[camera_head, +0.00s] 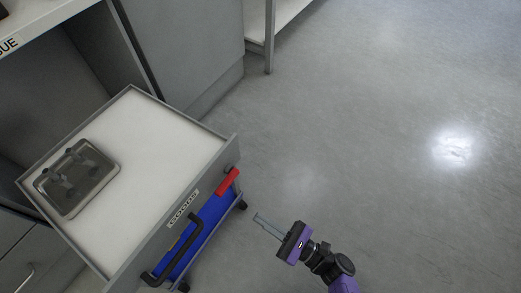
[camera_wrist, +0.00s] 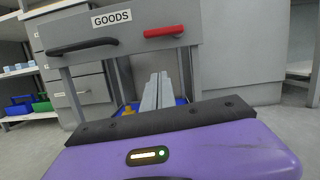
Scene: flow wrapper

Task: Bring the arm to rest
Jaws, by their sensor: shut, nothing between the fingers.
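My gripper (camera_head: 262,221) is at the bottom middle of the head view, at the end of my purple and black arm. It is in the free air in front of the drawer, apart from it. Its grey fingers lie together with nothing between them. In the wrist view the fingers (camera_wrist: 158,92) point toward the space below the drawer front. The arm's upper part runs out of the head view at the bottom edge.
The drawer (camera_head: 150,130), labelled GOODS, stands pulled out, with a black handle (camera_head: 176,250) and a red handle (camera_head: 228,182). A dark metal tray-like item (camera_head: 92,180) lies in it. A blue bin (camera_head: 212,215) is below. Open floor (camera_head: 390,150) lies to the right.

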